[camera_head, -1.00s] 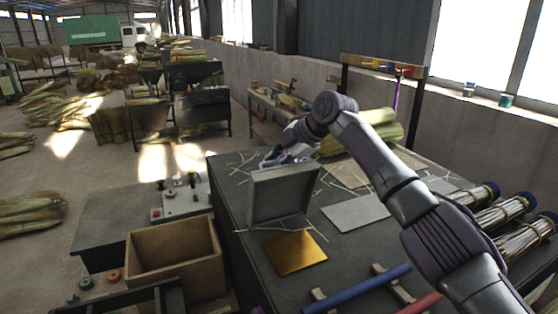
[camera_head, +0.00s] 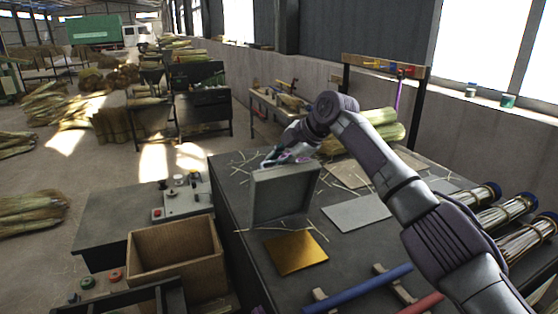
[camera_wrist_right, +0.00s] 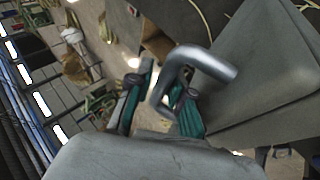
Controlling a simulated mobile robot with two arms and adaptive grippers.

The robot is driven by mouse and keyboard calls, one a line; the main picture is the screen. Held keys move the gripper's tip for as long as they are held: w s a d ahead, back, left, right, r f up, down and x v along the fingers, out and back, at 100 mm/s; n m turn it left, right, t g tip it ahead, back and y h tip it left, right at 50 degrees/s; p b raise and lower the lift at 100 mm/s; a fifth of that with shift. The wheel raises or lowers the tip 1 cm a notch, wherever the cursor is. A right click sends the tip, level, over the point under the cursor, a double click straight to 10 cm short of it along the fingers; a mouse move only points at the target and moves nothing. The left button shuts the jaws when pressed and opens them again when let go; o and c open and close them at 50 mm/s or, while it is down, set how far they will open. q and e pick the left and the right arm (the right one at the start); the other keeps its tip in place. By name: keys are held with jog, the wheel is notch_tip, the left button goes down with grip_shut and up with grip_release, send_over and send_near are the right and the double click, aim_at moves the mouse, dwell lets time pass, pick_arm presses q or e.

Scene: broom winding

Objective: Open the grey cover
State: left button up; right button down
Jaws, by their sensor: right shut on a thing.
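The grey cover (camera_head: 283,195) stands as a shallow upright panel on the dark workbench in the head view, its broad side towards me. My right gripper (camera_head: 285,156) is behind its top edge, partly hidden by the cover. In the right wrist view the cover (camera_wrist_right: 265,70) is a large grey slab at the right, with a bent metal handle (camera_wrist_right: 205,62). The teal-padded fingers of my right gripper (camera_wrist_right: 160,108) are on either side of the handle and shut on it. My left gripper is not in view.
A gold plate (camera_head: 296,254) and a grey plate (camera_head: 356,212) lie on the workbench (camera_head: 258,280). An open wooden box (camera_head: 175,258) and a control panel (camera_head: 183,203) are at the left. Bound straw bundles (camera_head: 508,215) lie at the right; a blue bar (camera_head: 360,288) is in front.

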jog(key=shift+w+r+t, duration=0.2)
jog(key=shift+w+t, duration=0.05)
jog(key=shift+t, duration=0.05)
